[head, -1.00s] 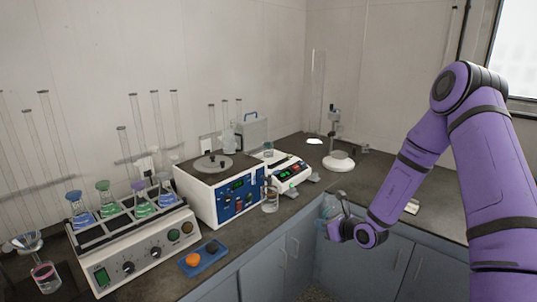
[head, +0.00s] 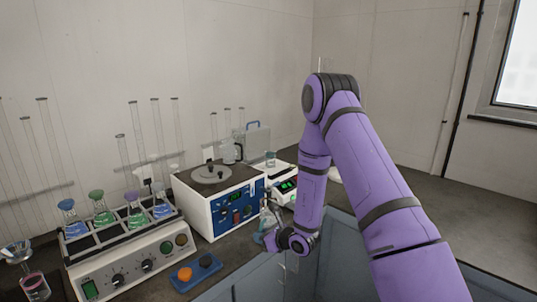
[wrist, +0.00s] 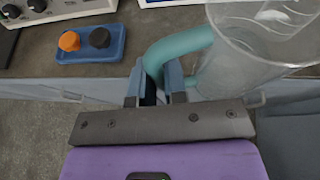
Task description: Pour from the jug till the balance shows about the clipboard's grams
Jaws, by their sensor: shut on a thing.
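The clear jug (wrist: 255,50) with its teal handle (wrist: 182,42) fills the right of the wrist view. My gripper (wrist: 157,84) is shut on that handle; the jug's contents are hard to make out. In the head view my gripper (head: 276,240) is low in front of the bench edge, with the jug partly hidden beside it. The balance appears to be the white unit with a lit green display (head: 287,186), partly hidden by my arm. A small clear vessel (head: 270,159) stands on it. I cannot make out a clipboard or its number.
A white and blue machine (head: 225,195) stands left of the balance. Left of that is a rack unit (head: 135,255) with several colored flasks. A blue pad with orange and black knobs (head: 197,270) lies near the bench edge. Tall glass tubes stand behind.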

